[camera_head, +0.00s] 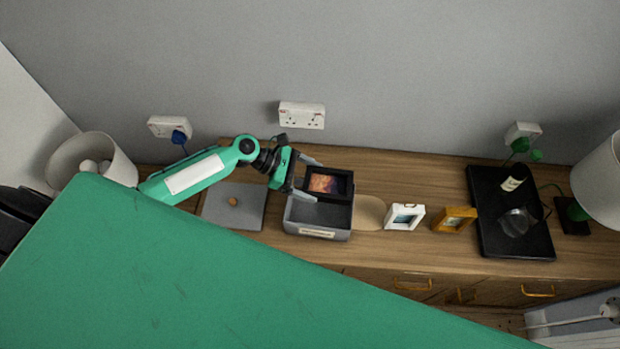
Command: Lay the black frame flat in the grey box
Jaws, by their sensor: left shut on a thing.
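The grey box (318,234) stands open on the wooden sideboard, left of centre, with a pale label on its front. The black frame (344,197) holds an orange and dark picture. It is at the back part of the box, tilted with its picture facing up and towards me; I cannot tell whether it touches the box floor. My left gripper (311,178) reaches in from the left and is shut on the frame at its left side. The frame's lower edge is partly hidden by the box. My right gripper is not in view.
A white frame (405,217) and a wooden frame (454,220) stand right of the box. A black tray (536,243) with a jar and a glass is further right. A grey flat panel (246,191) lies left of the box. Lamps stand at both ends.

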